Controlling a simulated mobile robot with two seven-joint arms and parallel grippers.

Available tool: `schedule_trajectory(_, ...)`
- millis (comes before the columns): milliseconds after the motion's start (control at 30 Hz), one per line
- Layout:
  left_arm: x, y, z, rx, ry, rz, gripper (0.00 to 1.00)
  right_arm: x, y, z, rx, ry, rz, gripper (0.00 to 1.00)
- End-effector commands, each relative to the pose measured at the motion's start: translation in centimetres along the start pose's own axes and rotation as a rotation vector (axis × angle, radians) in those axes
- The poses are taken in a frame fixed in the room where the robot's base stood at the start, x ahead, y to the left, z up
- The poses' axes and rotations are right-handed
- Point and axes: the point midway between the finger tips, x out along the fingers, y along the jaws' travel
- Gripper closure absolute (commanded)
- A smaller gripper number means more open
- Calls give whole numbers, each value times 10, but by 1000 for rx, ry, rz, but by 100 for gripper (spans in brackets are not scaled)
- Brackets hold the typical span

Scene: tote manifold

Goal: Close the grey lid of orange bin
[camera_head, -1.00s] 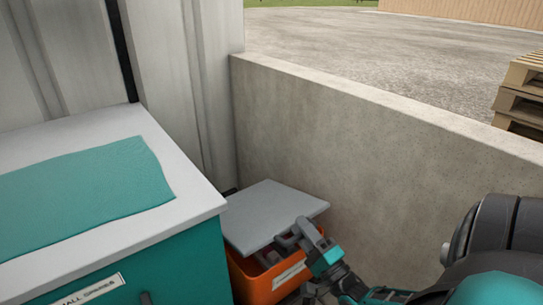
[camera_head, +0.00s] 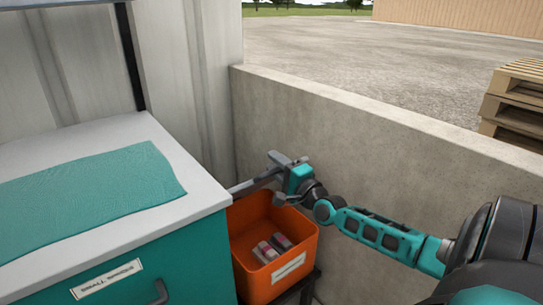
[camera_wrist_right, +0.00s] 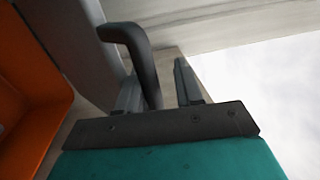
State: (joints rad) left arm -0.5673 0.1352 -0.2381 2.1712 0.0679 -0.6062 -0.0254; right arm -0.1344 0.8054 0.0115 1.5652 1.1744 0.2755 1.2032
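The orange bin (camera_head: 273,232) stands between the teal cabinet and the concrete wall, its top open, with a few small packages (camera_head: 272,247) inside. The grey lid (camera_head: 256,183) is raised at the bin's back and shows nearly edge-on; most of it is hidden. My right gripper (camera_head: 287,160) is above the bin's back rim, by the lid's raised edge. In the right wrist view its fingers (camera_wrist_right: 160,85) are apart, with a dark curved handle (camera_wrist_right: 141,55) between them, nearer the left finger. A gap shows beside the right finger. My left gripper is out of view.
The teal cabinet (camera_head: 150,255) with a white top and a teal cloth (camera_head: 90,187) borders the bin on the left. The low concrete wall (camera_head: 370,150) runs close behind and right. Stacked pallets (camera_head: 518,100) stand beyond the wall.

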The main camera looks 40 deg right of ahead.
Motion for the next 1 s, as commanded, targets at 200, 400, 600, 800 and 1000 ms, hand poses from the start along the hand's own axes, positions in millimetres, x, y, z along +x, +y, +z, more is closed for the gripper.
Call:
schedule_trajectory(200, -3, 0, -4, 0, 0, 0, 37, 18, -13, -1, 5, 3, 51, 66)
schedule_trajectory(400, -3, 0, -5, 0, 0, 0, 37, 24, -15, -1, 2, 2, 73, 66)
schedule_trajectory(600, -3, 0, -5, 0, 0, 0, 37, 24, -15, -1, 0, 1, 76, 66)
schedule_trajectory(800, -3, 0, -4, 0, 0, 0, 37, 23, -14, -1, -1, 1, 77, 66)
schedule_trajectory(1000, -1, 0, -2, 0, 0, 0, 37, 12, -8, -1, -1, 0, 78, 66)
